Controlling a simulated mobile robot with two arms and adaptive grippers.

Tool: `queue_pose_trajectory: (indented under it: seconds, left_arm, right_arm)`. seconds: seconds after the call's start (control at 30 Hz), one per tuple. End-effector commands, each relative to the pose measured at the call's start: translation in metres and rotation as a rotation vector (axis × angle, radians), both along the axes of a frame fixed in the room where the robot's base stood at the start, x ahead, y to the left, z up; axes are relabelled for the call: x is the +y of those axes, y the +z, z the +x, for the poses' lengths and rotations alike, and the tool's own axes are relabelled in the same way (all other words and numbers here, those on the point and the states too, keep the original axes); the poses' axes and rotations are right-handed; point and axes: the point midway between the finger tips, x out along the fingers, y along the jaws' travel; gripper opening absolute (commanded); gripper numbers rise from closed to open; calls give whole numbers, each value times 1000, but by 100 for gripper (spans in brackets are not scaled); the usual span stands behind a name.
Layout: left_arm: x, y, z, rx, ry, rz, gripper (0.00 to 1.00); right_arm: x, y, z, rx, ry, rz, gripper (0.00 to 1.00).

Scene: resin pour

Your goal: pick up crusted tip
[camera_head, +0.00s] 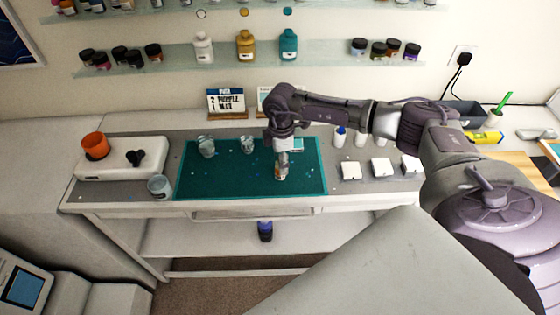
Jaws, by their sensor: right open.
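My right gripper (281,170) points down over the teal mat (225,185), right of the mat's middle. It is open. A small pale and orange-brown item (279,177) shows at its fingertips. I cannot tell whether this is the crusted tip, or whether the fingers touch it. The gripper and wrist hide part of the mat behind them. I see no other thing that is clearly the crusted tip. My left gripper is not in view.
Clear cups (206,147) stand on the mat, with another cup (159,187) left of it. A white device (122,158) bears an orange cup (95,146). White square pieces (381,166) lie to the right. The front of the mat is largely clear.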

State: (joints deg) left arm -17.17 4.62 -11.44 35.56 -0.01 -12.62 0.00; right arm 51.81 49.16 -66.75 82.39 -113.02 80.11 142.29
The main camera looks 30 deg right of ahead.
Motion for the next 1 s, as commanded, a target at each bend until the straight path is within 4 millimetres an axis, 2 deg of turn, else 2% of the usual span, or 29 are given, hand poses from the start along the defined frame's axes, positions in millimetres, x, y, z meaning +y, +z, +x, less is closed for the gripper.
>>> queue_pose_trajectory:
  seconds: [0.13, 0.37, 0.77, 1.0]
  left_arm:
    - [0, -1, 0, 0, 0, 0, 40]
    - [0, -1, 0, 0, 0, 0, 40]
    - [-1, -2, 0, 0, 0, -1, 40]
    - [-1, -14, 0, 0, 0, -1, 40]
  right_arm:
    - [0, 0, 0, 0, 0, 0, 58]
    - [0, 0, 0, 0, 0, 0, 20]
    - [0, 1, 0, -1, 0, 1, 18]
    - [-1, 19, 1, -4, 0, -1, 18]
